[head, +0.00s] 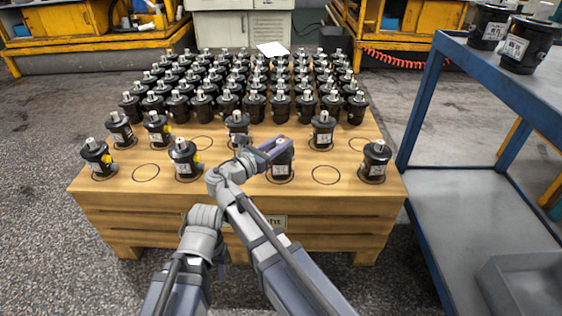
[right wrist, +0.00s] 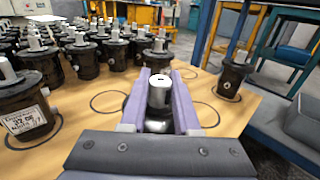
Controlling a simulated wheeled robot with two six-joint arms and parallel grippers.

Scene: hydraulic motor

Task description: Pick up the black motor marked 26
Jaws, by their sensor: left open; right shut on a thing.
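A black motor (head: 281,166) with a silver shaft and white label stands upright in the front row on its drawn circle. My right gripper (head: 278,148) reaches over it from the left and is shut on its upper part. In the right wrist view the motor's silver top (right wrist: 159,92) sits between the two purple fingers; its body is mostly hidden. Its label is too small to read, so I cannot confirm 26. My left gripper (head: 221,262) is low in front of the table, open and empty; its fingers are mostly hidden by my arm.
Other labelled motors stand nearby, including one to the left (head: 185,160) and one to the right (head: 375,162). Dense rows (head: 230,100) fill the back of the wooden table (head: 115,187). Several circles are empty. A blue cart (head: 480,85) on the right carries two motors.

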